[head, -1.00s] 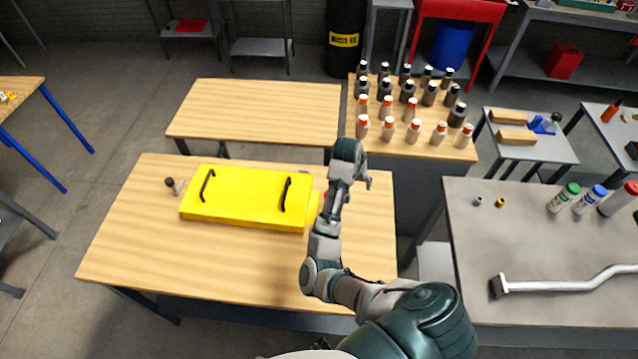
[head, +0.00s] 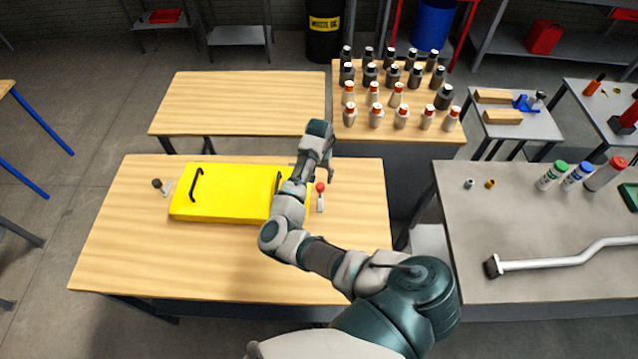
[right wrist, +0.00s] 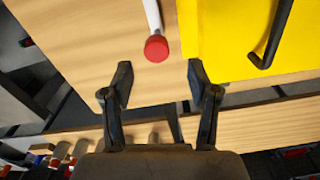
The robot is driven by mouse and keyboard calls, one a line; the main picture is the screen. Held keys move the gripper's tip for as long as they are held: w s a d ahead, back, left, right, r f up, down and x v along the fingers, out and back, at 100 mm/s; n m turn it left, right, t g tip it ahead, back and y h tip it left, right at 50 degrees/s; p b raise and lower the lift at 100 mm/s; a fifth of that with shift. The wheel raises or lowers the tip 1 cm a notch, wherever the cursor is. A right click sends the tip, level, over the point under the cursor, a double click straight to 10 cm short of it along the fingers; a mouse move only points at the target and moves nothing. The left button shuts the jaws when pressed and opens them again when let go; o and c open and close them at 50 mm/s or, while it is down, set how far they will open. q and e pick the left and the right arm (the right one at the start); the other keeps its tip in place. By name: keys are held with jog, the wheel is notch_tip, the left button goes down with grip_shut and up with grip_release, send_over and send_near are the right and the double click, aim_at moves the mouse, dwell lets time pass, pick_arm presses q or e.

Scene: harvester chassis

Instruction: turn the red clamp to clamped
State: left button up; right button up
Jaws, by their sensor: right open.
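The red clamp (head: 320,187) has a red knob on a pale lever and stands on the wooden table, just right of the yellow box (head: 225,190). In the right wrist view its red knob (right wrist: 156,48) lies ahead of the fingertips, between their lines, with the pale lever running up out of the picture. My right gripper (head: 329,175) is above and beside the clamp, pointing down at the table. In the right wrist view its fingers (right wrist: 158,82) are apart with nothing between them. The clamp's base is not clear. My left gripper is out of view.
A similar clamp with a dark knob (head: 157,184) stands left of the yellow box. The box has two black handles, the right one (head: 278,184) close to my right arm. Several bottles (head: 375,115) stand on a table behind. The wooden table's front is clear.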

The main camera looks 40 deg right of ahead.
aim_at(320, 185)
jog(key=f, duration=0.4)
jog(key=shift+s+d+f, duration=0.1)
jog(key=shift+d+f, duration=0.1)
jog(key=shift+f, duration=0.05)
jog(key=shift+d+f, duration=0.25)
jog(key=shift+f, duration=0.35)
jog(key=shift+d+f, duration=0.1)
jog(key=shift+a, duration=0.3)
jog(key=c, duration=0.7)
grip_shut()
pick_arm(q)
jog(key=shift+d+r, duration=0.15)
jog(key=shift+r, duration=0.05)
